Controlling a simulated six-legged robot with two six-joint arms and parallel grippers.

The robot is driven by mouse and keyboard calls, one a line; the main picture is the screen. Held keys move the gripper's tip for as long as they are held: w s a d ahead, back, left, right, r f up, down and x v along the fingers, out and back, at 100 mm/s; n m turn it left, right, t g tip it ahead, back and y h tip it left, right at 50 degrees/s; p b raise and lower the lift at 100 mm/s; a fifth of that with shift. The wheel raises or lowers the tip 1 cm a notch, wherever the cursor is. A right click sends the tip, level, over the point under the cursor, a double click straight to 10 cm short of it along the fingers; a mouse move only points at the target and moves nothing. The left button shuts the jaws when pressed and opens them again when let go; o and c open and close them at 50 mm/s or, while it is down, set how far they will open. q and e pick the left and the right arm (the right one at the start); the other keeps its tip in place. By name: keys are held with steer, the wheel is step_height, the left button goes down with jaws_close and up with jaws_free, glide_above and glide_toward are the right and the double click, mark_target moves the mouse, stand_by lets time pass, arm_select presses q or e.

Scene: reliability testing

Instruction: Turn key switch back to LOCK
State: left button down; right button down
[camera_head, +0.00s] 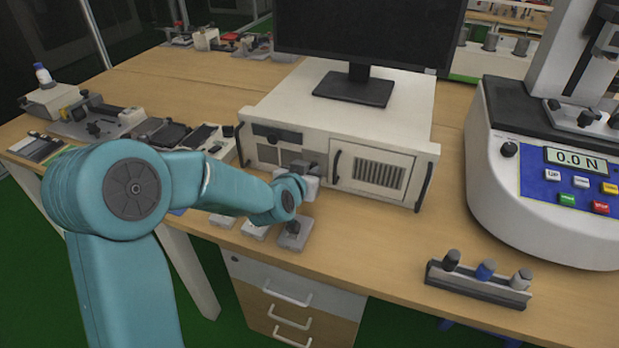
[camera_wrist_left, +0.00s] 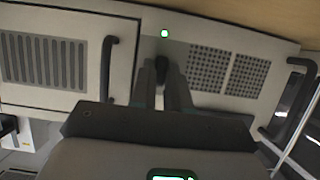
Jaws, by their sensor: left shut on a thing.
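The key switch (camera_wrist_left: 162,66) is a small dark knob on the front panel of a cream rack computer case (camera_head: 335,115). In the left wrist view it sits between the two grey fingers of my left gripper (camera_wrist_left: 160,82), which is shut on it. In the head view my teal left arm reaches in from the left, and the left gripper (camera_head: 311,171) is at the middle of the case front. The knob is hidden there behind the gripper. I cannot read any LOCK marking. My right gripper is in neither view.
A green light (camera_wrist_left: 164,33) glows close to the switch. The case has handles and a vented door (camera_head: 372,172). A monitor (camera_head: 370,30) stands on the case. A force tester (camera_head: 545,170) and a rack of small cylinders (camera_head: 480,283) are at the right. Bare wood (camera_head: 390,235) lies in front.

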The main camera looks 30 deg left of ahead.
arm_select(q)
steer(key=shift+r, duration=0.15)
stand_by(0.3)
steer(key=c, duration=1.1)
jaws_free()
steer(key=shift+w, duration=0.1)
steer(key=v, duration=1.6)
steer(key=shift+s, duration=0.25)
